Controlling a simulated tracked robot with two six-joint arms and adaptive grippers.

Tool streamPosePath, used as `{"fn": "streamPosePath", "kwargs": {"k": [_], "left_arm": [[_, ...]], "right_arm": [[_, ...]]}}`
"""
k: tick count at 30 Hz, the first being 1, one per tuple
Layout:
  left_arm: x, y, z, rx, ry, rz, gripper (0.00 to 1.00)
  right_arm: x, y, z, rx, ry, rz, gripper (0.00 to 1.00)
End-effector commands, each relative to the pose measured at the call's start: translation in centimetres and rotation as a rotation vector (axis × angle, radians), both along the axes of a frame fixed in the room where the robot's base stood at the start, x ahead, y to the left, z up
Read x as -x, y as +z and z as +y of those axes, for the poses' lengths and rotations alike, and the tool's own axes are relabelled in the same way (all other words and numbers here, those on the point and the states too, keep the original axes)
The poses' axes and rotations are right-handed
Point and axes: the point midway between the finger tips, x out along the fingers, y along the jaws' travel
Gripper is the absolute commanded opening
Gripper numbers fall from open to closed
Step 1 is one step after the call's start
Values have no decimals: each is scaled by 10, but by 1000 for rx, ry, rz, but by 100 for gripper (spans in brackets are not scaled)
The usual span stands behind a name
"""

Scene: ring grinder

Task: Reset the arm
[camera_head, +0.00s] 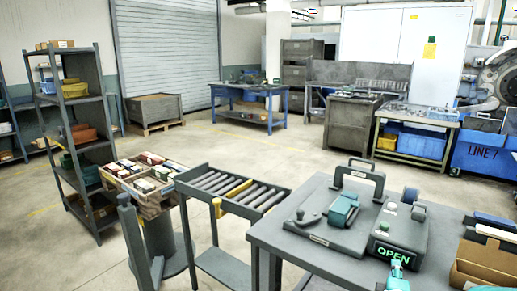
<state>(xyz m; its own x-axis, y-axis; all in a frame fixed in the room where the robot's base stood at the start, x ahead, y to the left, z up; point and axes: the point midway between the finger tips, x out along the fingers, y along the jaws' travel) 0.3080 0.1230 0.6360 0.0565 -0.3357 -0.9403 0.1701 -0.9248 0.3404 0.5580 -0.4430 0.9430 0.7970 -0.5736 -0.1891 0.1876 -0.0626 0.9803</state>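A teal and dark part at the bottom edge, right of centre, looks like my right gripper (397,272). It is small and cut off by the frame, so I cannot tell whether its fingers are open or shut, or whether it holds anything. It appears in front of the grey workbench, below the green OPEN sign. My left gripper does not show. On the workbench (290,236) stand a grey plate fixture (318,234) with a teal block (343,209) and a grey device with a lit OPEN sign (391,256).
A roller stand (222,187) and a crate of small boxes (151,207) are left of the workbench. A cardboard box (482,264) sits at its right edge. A shelf rack (83,126) stands at left. Open floor (270,152) lies behind.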

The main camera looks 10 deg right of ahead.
Motion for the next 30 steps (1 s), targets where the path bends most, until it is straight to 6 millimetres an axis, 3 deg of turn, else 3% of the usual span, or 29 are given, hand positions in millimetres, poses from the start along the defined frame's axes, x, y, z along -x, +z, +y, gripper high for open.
{"fn": "streamPosePath", "kwargs": {"k": [5,10,14,18,21,24,30], "left_arm": [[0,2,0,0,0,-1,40],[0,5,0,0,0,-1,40],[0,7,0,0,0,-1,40],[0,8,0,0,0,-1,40],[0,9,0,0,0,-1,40],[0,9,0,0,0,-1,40],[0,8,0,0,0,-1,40]], "right_arm": [[-4,-68,56,-117,119,117,27],[15,-151,132,-380,223,249,27],[51,-209,191,-647,233,366,27],[109,-260,249,-967,142,516,27],[160,-286,284,-1201,-18,632,27],[202,-297,305,-1390,-236,708,27],[243,-297,319,-1607,-650,718,27]]}}
